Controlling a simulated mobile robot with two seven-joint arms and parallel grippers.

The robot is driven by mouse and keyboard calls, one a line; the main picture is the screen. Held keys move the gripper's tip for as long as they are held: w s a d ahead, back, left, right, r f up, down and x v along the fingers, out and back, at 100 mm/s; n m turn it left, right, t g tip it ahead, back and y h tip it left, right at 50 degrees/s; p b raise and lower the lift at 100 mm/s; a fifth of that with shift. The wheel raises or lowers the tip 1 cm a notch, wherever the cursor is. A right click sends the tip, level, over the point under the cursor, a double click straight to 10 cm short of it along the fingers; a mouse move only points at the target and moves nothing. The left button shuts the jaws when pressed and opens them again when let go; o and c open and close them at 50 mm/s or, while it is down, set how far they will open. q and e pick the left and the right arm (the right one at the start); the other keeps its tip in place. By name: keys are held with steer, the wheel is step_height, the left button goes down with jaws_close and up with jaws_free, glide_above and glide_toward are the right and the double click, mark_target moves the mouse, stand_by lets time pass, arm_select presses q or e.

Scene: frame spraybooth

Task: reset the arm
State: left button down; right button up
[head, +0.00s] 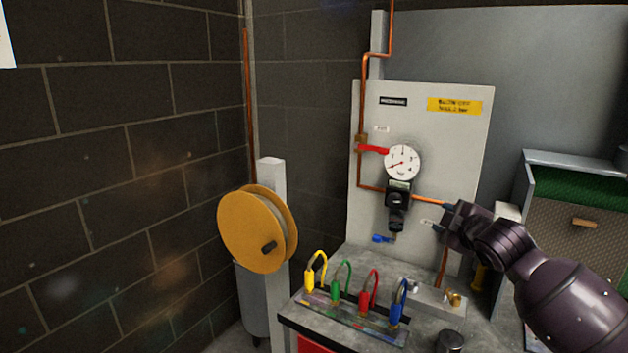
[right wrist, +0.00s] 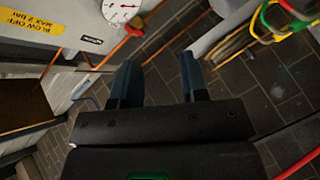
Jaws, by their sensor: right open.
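My right arm comes in from the right in the head view. Its gripper (head: 444,218) is in front of the lower right part of the pale panel (head: 464,127), just right of the regulator (head: 397,205) under the gauge. In the right wrist view the two dark fingers of the gripper (right wrist: 160,78) stand apart with nothing between them. Beyond them the dark tiled floor shows. My left gripper is in neither view.
A white gauge (head: 402,162), a red lever (head: 373,149) and copper pipes are on the panel. A yellow reel (head: 250,231) stands left. A cabinet (head: 577,225) is at right.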

steer(key=s+f+m+g+h, duration=0.1)
steer(key=s+f+m, duration=0.5)
steer(key=s+f, duration=1.3)
steer(key=s+f+m+g+h+b, duration=0.1)
steer(key=s+f+m, duration=0.6)
steer(key=s+f, duration=1.2)
steer(key=shift+a+f+g+h, duration=0.3)
steer(key=shift+a+g, duration=0.1)
steer(key=shift+g, duration=0.4)
